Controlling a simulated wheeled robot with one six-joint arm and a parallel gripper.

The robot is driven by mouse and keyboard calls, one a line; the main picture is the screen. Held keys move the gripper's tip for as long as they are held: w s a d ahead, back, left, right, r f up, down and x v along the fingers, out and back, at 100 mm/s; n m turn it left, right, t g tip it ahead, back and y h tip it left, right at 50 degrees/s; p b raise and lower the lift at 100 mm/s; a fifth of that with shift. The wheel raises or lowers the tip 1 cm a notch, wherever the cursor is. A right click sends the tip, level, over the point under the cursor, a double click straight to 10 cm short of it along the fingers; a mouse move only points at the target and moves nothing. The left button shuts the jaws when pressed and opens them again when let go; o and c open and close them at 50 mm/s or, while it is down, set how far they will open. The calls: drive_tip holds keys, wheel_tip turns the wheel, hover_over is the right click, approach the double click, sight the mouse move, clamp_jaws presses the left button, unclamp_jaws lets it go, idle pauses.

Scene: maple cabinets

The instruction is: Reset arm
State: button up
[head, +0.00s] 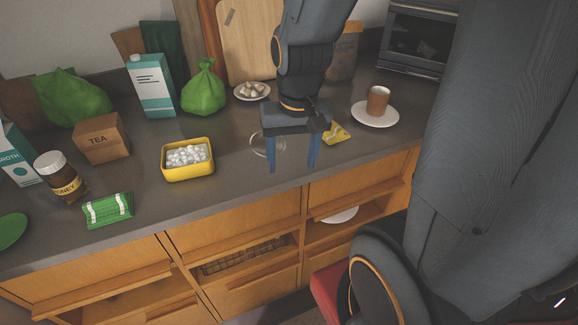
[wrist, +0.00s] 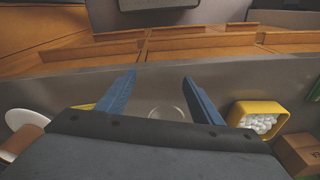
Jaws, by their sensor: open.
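My gripper (head: 292,152) hangs from my arm over the front part of the grey counter, with its two blue fingers pointing down. The fingers are spread apart with nothing between them. In the wrist view my gripper (wrist: 158,98) is also open and empty. A clear round glass dish (head: 266,145) lies on the counter beneath and just behind the fingers, partly hidden by them. It also shows between the fingers in the wrist view (wrist: 167,113).
A yellow tub (head: 187,172) of white pieces stands left of my gripper. A yellow packet (head: 337,133) and a brown cup (head: 377,100) on a saucer (head: 375,121) are at right. Open drawers (head: 250,257) jut out below the counter's front edge.

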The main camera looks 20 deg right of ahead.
drive_tip(key=s+n, duration=0.1)
drive_tip(key=a+n, duration=0.1)
drive_tip(key=shift+s+a+f+n, duration=0.25)
drive_tip(key=shift+s+f+n, duration=0.05)
drive_tip(key=shift+s, duration=0.05)
